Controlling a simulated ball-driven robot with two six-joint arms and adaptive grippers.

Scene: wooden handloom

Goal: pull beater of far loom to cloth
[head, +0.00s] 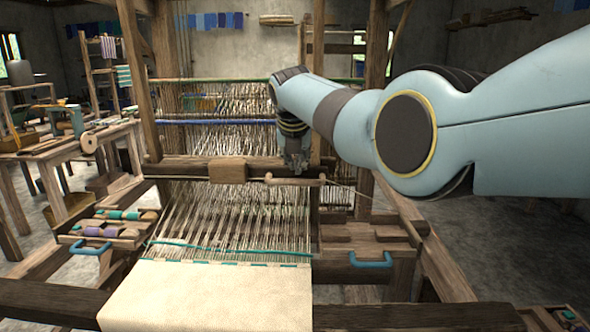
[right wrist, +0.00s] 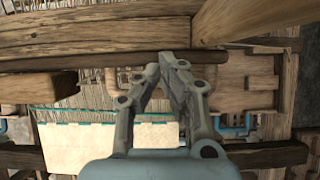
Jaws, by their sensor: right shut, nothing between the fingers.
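In the head view, the beater's dark wooden crossbar (head: 190,170) spans the loom above the pale warp threads. The cream cloth (head: 210,295) lies in front, with a clear stretch of warp between its teal-marked edge and the bar. My right gripper (head: 297,168) points down at the right part of the bar, shut and empty. In the right wrist view its fingertips (right wrist: 171,58) meet close to a thin dark bar (right wrist: 80,62); I cannot tell if they touch it. My left gripper is out of view.
A wooden block (head: 228,171) and a small wooden handle (head: 295,180) are at the crossbar. Side trays with a left blue handle (head: 90,247) and a right blue handle (head: 370,260) flank the warp. Upright posts (head: 376,90) rise near my right arm. A worktable (head: 70,150) stands left.

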